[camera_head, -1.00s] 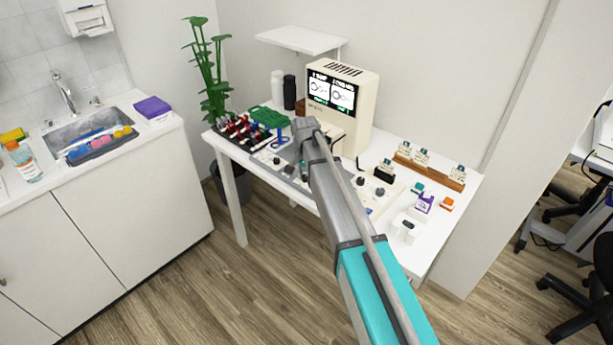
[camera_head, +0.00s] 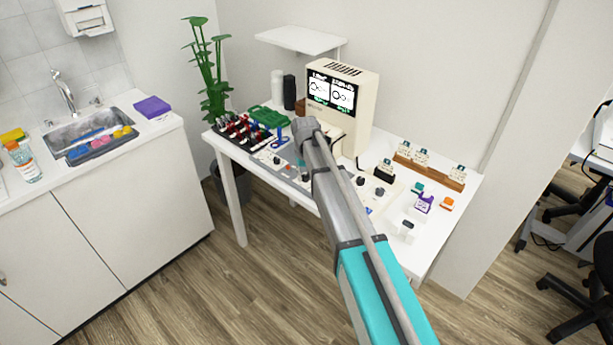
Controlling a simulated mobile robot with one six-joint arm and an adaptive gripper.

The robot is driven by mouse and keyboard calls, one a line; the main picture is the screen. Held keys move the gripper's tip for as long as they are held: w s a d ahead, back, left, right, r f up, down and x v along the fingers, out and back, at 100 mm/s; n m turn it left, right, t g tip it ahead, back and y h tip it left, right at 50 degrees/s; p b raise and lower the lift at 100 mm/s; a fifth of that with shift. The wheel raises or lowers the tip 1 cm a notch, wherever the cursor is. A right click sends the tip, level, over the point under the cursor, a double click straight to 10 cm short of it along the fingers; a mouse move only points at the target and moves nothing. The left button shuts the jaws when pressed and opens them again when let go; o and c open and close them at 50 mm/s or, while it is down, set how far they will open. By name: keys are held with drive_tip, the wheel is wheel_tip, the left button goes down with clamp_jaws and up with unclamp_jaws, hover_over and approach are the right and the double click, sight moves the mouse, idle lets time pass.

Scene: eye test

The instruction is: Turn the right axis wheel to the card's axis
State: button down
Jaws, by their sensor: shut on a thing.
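My gripper (camera_head: 304,176) is small and mostly hidden by my own arm. It points down at the left part of the pale control panel (camera_head: 392,196) on the white table. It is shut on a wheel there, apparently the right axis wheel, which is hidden. Other dark knobs show on the panel, one at its left (camera_head: 277,160) and one right of my arm (camera_head: 380,191). A cream display unit (camera_head: 352,124) behind shows two round dials on its screen. A small card stands in a black holder (camera_head: 384,171); its writing is too small to read.
A wooden rack (camera_head: 440,177) with several cards stands at the back right. A purple item (camera_head: 423,203) and an orange one (camera_head: 447,203) lie near the right end. A lens tray (camera_head: 238,131) and a green item (camera_head: 268,116) stand at the left.

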drive_tip(key=shift+n, duration=1.5)
drive_tip(key=shift+s, duration=0.1)
drive_tip(key=shift+c, duration=2)
unclamp_jaws()
drive_tip(key=shift+r, duration=0.1)
